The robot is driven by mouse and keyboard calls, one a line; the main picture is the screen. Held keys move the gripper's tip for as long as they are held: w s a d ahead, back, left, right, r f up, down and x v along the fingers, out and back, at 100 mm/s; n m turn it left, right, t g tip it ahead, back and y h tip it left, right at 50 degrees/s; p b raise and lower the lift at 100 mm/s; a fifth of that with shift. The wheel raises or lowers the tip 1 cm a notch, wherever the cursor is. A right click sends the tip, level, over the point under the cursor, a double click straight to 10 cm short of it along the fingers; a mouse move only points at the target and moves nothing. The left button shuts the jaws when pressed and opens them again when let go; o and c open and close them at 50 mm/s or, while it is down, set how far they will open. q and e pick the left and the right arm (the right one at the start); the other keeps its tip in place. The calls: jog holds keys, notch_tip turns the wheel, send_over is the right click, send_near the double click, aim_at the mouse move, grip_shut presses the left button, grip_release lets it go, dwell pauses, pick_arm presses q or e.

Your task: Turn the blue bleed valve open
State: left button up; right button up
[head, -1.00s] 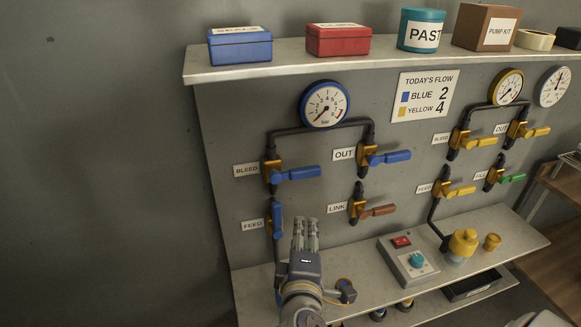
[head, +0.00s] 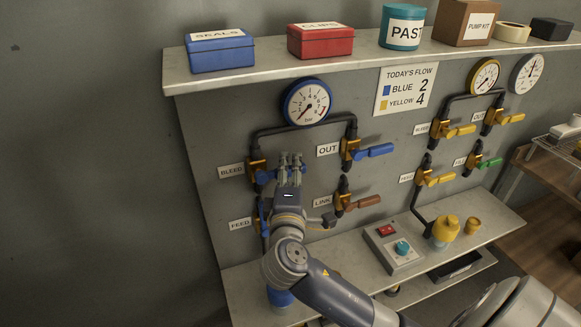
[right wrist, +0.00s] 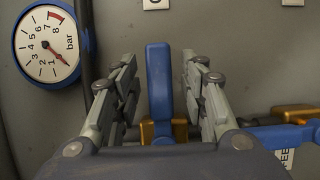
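The blue bleed valve, labelled BLEED, sits at the left of the panel in the head view; a bit of its blue handle (head: 264,177) shows beside its brass body (head: 257,167). My right gripper (head: 290,158) covers most of the handle there. In the right wrist view my right gripper (right wrist: 159,75) is open, with one finger on each side of the blue handle (right wrist: 158,80). Narrow gaps show between the handle and both fingers. The handle points right on the panel, crosswise to its upright pipe. My left gripper is not in view.
The blue gauge (head: 308,102) and pipe are above the gripper. The blue feed handle (head: 261,215) is just below, upright. The blue OUT handle (head: 375,151) and brown LINK handle (head: 364,201) are to the right. A shelf with boxes overhangs the panel (head: 390,58).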

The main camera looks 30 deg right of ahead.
jog(key=shift+w+d, duration=0.15)
jog(key=shift+w, duration=0.05)
jog(key=c, duration=0.9)
grip_shut()
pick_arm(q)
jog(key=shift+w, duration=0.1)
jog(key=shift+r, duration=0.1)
